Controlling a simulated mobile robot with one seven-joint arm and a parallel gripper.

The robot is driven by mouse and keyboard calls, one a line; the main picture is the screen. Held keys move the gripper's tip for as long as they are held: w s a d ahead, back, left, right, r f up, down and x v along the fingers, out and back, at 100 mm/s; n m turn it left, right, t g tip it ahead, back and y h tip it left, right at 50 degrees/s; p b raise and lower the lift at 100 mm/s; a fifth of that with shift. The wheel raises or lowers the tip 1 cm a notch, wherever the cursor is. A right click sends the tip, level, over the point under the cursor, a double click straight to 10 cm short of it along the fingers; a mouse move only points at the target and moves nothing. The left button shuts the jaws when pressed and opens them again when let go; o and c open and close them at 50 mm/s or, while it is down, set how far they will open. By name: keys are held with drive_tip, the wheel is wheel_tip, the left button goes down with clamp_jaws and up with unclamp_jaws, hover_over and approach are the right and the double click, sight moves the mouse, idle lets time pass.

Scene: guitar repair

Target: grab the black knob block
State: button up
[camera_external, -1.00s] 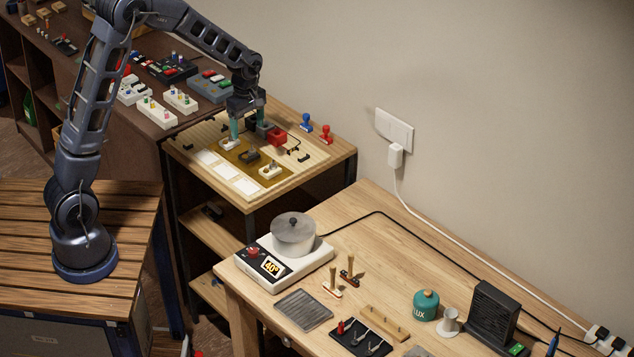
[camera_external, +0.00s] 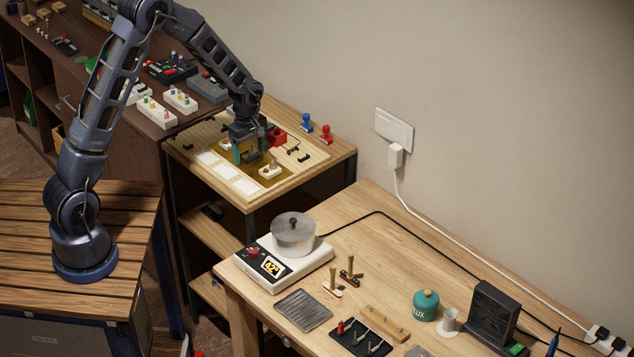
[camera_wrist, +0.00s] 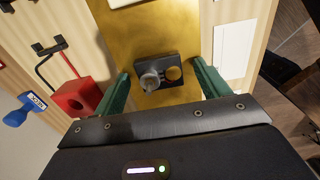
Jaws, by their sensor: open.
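The black knob block (camera_wrist: 171,72), a small dark block with a grey knob and a brass-coloured round spot, lies on the gold plate (camera_wrist: 150,35) of the wooden board. In the wrist view my gripper (camera_wrist: 160,84) is open, with its green fingers apart on the left and right of the block. They do not appear to touch it. In the external view my gripper (camera_external: 250,155) is low over the board, and it mostly hides the block.
A red block (camera_wrist: 76,97) lies close to my left finger in the wrist view. A white knob block (camera_external: 270,171) sits nearby on the plate. White cards (camera_external: 223,173) line the board's left side. Blue (camera_external: 305,122) and red (camera_external: 326,133) stamps stand at the back.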

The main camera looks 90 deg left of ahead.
drive_tip(key=c, duration=1.1)
drive_tip(key=shift+o, duration=0.2)
drive_tip(key=shift+r, duration=0.1)
